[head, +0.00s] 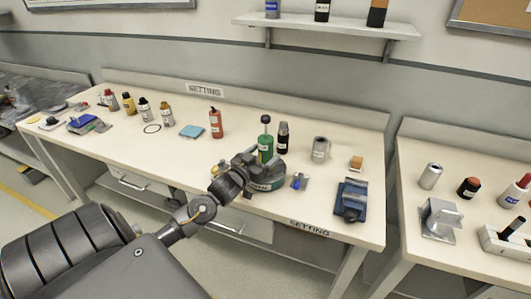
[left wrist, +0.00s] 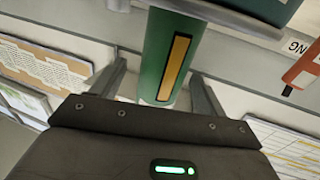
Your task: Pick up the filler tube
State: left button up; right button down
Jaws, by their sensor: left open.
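A green tube-like bottle (head: 265,146) with a dark cap stands upright on the middle table; I take it for the filler tube, though its name is not readable. In the left wrist view the green body (left wrist: 152,55) with an orange stripe lies between my two fingers, with gaps visible on both sides. The gripper hides the bottle's lower part in the head view. My right gripper is not in view.
A black bottle (head: 283,138) stands close right of the green one, and a grey cylinder (head: 320,149) further right. A red bottle (head: 215,123) is to the left. A blue vise-like block (head: 351,199) sits near the front edge. A second table (head: 400,210) is at right.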

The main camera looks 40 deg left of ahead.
pick_arm(q)
jog(key=w, duration=0.3)
jog(key=shift+w+a+f, duration=0.1)
jog(key=shift+w+a, duration=0.15)
jog(key=shift+w, duration=0.15)
jog(key=c, duration=1.3)
